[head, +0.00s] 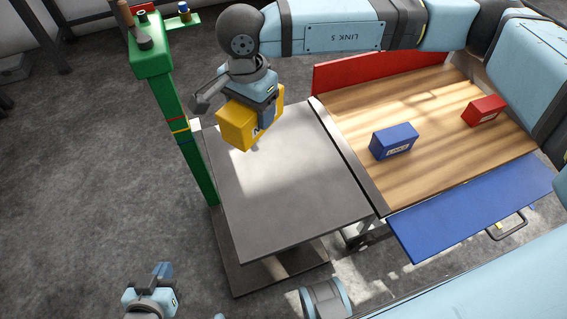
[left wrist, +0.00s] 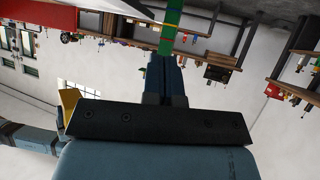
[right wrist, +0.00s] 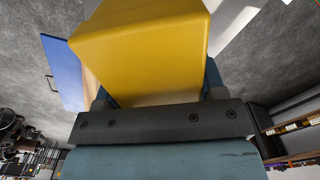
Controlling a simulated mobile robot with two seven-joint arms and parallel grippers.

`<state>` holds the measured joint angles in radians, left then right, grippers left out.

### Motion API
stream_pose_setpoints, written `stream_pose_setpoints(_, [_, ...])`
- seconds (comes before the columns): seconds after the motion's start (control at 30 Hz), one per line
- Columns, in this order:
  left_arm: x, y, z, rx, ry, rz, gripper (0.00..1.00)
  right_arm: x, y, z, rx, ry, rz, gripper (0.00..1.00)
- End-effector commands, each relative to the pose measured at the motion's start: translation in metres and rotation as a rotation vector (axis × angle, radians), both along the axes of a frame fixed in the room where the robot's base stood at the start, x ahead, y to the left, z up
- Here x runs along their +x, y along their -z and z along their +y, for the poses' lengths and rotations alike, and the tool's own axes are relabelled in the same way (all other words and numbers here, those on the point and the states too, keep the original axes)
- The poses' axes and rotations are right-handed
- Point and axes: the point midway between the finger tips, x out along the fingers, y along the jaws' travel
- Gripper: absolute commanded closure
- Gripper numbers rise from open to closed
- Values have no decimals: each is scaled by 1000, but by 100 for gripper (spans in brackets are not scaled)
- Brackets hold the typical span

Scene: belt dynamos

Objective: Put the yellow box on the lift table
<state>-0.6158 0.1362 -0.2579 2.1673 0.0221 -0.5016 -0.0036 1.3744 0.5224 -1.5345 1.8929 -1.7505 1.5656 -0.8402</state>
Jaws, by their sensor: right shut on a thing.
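The yellow box (head: 234,128) is clasped in my right gripper (head: 265,112) at the back left corner of the grey lift table (head: 295,190). It hides part of that corner, and I cannot clearly tell the gap beneath it. In the right wrist view the yellow box (right wrist: 145,50) fills the space between the fingers. The lift table's top is otherwise bare. My left gripper (head: 162,270) is low at the front left, apart from the table. In the left wrist view its fingers (left wrist: 165,80) are together with nothing between them.
A green post (head: 190,130) stands at the table's left edge. To the right, a wooden bench (head: 440,120) carries a blue box (head: 393,141) and a red box (head: 484,110). It has a red panel (head: 375,72) behind and a blue panel (head: 465,212) in front.

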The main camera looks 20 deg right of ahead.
Motion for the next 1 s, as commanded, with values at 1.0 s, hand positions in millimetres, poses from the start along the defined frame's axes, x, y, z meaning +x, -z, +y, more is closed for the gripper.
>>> stream_pose_setpoints(1.0, [-1,-4,4,20,-8,20,100,-1,82,-106,-1,2177,1,79])
